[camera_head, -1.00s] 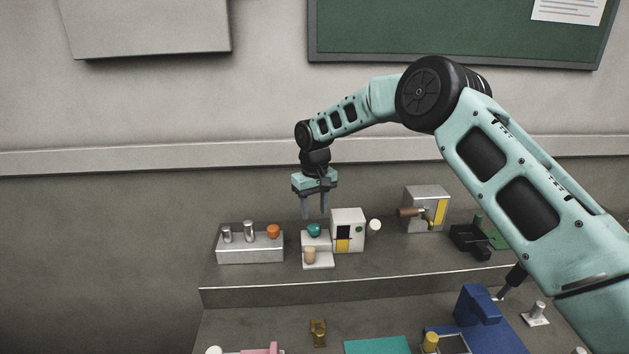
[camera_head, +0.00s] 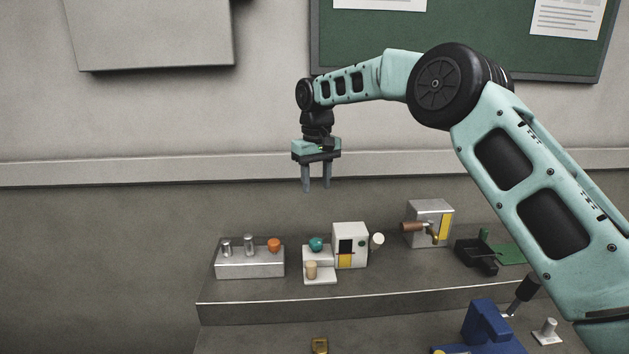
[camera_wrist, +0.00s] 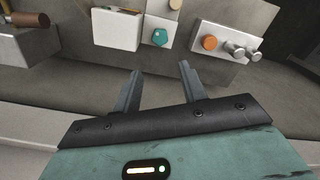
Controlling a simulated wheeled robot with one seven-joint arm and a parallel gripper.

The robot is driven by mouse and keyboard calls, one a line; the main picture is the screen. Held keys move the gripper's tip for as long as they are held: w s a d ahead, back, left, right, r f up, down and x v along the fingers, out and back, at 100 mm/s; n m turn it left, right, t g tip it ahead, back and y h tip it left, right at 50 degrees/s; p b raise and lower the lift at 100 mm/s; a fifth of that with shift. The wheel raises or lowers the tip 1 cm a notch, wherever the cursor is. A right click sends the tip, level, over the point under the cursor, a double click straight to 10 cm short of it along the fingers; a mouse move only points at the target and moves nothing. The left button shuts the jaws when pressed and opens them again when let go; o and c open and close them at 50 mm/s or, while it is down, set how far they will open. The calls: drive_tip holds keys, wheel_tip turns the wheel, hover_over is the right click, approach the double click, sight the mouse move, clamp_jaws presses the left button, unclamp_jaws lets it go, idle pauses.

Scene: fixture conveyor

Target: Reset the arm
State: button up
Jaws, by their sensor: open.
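My gripper (camera_head: 317,188) is open and empty, pointing down in the air above the shelf. In the wrist view its two fingers (camera_wrist: 160,85) stand apart with nothing between them. Below it on the shelf is a white fixture (camera_head: 350,247) with a teal knob (camera_head: 316,244) and a tan cylinder (camera_head: 311,269). The teal knob also shows in the wrist view (camera_wrist: 160,36). The gripper touches none of these.
A grey block (camera_head: 250,264) with metal pegs and an orange knob (camera_head: 274,244) stands left on the shelf (camera_head: 370,293). A metal box (camera_head: 429,222) with a brown handle and a black fixture (camera_head: 475,255) stand right. A blue fixture (camera_head: 487,326) sits on the lower level. The wall (camera_head: 150,130) is behind.

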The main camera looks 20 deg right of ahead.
drive_tip(key=s+a+r+n, duration=0.1)
drive_tip(key=s+a+n, duration=0.1)
drive_tip(key=s+a, duration=0.65)
drive_tip(key=s+a+r+n, duration=0.1)
drive_tip(key=s+a, duration=0.3)
drive_tip(key=s, duration=0.9)
drive_tip(key=s+d+f, duration=0.2)
drive_tip(key=s, duration=0.6)
drive_tip(key=s+d+f+n, duration=0.1)
drive_tip(key=s+d+f, duration=0.1)
drive_tip(key=s, duration=0.7)
drive_tip(key=s+d+f+n+b, duration=0.1)
drive_tip(key=s+d+f, duration=0.1)
drive_tip(key=s, duration=0.6)
drive_tip(key=shift+s+f+y, duration=0.2)
drive_tip(key=shift+s+y, duration=0.05)
drive_tip(key=shift+y, duration=0.05)
drive_tip(key=shift+d, duration=0.1)
